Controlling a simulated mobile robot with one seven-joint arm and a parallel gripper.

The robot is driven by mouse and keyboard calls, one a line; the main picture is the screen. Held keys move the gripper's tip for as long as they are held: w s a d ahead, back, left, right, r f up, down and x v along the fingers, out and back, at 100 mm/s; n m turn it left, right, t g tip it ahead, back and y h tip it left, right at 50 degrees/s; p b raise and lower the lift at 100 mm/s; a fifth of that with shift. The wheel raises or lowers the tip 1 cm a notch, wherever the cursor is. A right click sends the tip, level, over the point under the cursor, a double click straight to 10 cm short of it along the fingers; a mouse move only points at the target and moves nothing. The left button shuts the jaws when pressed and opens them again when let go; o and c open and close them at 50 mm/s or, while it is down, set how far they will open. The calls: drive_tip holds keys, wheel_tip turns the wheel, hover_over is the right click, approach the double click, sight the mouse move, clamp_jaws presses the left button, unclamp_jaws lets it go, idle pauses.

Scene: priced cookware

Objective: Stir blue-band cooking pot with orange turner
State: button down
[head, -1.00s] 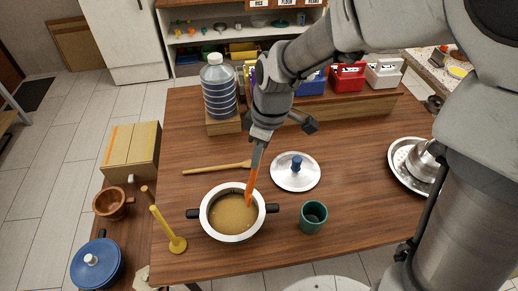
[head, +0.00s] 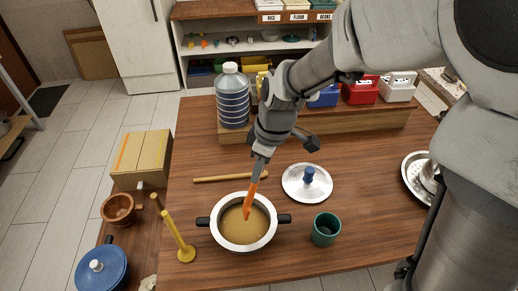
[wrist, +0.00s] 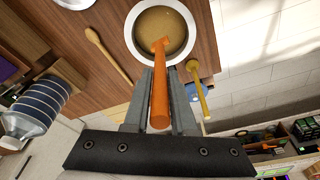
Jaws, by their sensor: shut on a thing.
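The cooking pot (head: 244,243) is white with two black side handles and holds a brown liquid; I cannot make out a blue band on it. It stands on the wooden table and also shows in the wrist view (wrist: 188,55). My gripper (head: 258,168) is above the pot's far rim, shut on the orange turner (head: 250,195). The turner slants down and its lower end is in the liquid, near the middle of the pot. In the wrist view the turner's handle (wrist: 159,97) lies between my gripper's fingers (wrist: 160,98).
A silver lid with a blue knob (head: 307,183) and a green cup (head: 326,229) are right of the pot. A wooden spoon (head: 230,178) lies behind it. A yellow upright stand (head: 180,239) is to the left. A large bottle (head: 233,97) stands at the back.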

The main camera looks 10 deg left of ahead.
drive_tip(key=shift+d+f+b, duration=0.2)
drive_tip(key=shift+f+b, duration=0.1)
drive_tip(key=shift+f, duration=0.25)
drive_tip(key=shift+d+f+b, duration=0.15)
drive_tip(key=shift+f+b, duration=0.1)
drive_tip(key=shift+f, duration=0.25)
drive_tip(key=f+b, duration=0.2)
drive_tip(key=a+f+b, duration=0.1)
drive_tip(key=f+b, duration=0.1)
drive_tip(key=f, duration=0.1)
drive_tip(key=f+b, duration=0.2)
drive_tip(key=f, duration=0.1)
drive_tip(key=shift+w+a+f+b, duration=0.15)
drive_tip(key=shift+w+a+b, duration=0.05)
drive_tip(key=shift+a+b, duration=0.15)
drive_tip(key=shift+s, duration=0.15)
